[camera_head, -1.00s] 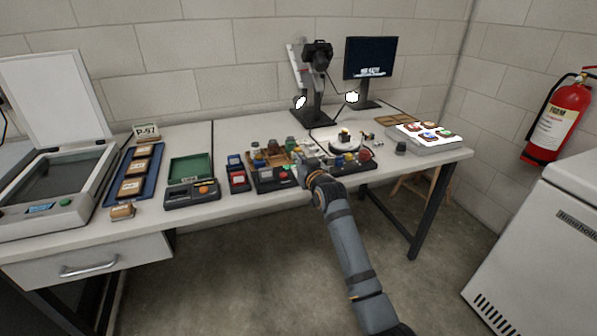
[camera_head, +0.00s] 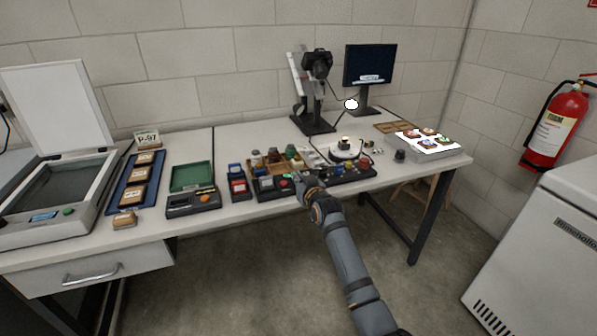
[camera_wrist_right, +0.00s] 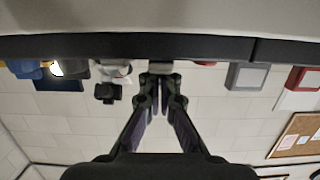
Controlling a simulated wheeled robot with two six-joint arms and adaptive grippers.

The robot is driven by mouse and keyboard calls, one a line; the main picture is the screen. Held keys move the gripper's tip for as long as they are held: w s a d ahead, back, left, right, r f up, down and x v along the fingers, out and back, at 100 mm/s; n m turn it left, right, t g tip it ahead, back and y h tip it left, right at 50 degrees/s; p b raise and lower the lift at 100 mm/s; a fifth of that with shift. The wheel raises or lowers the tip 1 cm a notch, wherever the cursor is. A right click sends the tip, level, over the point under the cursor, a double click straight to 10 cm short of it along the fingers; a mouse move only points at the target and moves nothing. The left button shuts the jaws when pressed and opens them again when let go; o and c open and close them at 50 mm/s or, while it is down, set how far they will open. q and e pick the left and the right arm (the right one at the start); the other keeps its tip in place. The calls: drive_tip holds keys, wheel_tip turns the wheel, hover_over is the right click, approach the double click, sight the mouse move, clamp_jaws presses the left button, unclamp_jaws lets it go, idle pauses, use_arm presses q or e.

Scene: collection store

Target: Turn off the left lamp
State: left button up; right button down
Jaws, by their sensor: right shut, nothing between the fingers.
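The camera stand (camera_head: 312,124) at the back of the bench carries a black camera. The right lamp (camera_head: 351,104) beside it glows white. No glow shows on the left side of the stand, and the left lamp's dark head is hard to make out. My right gripper (camera_head: 300,181) is shut and empty at the front of the control panel (camera_head: 268,190), near its buttons; whether it touches one is unclear. In the right wrist view my fingers (camera_wrist_right: 160,72) point at the bench edge. My left gripper is out of view.
A monitor (camera_head: 370,66) stands behind the right lamp. A turntable (camera_head: 345,153), a lit light box (camera_head: 441,153), a green-lined case (camera_head: 192,203), a blue tray (camera_head: 121,203) and a scanner (camera_head: 47,232) share the bench. A fire extinguisher (camera_head: 555,125) hangs at right.

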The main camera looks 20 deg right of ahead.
use_arm(q)
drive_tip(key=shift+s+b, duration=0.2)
drive_tip(key=shift+b, duration=0.3)
use_arm(e)
drive_tip(key=shift+f, duration=0.1)
drive_tip(key=shift+r, duration=0.25)
drive_tip(key=r+p, duration=0.4)
drive_tip(key=shift+w+r+p, duration=0.25)
drive_tip(key=shift+p, duration=0.15)
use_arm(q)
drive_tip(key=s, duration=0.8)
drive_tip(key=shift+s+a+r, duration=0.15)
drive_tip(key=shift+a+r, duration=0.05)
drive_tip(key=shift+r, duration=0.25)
use_arm(e)
drive_tip(key=s+r, duration=0.2)
drive_tip(key=s, duration=0.7)
drive_tip(key=shift+s+d+r, duration=0.15)
drive_tip(key=shift+r, duration=0.25)
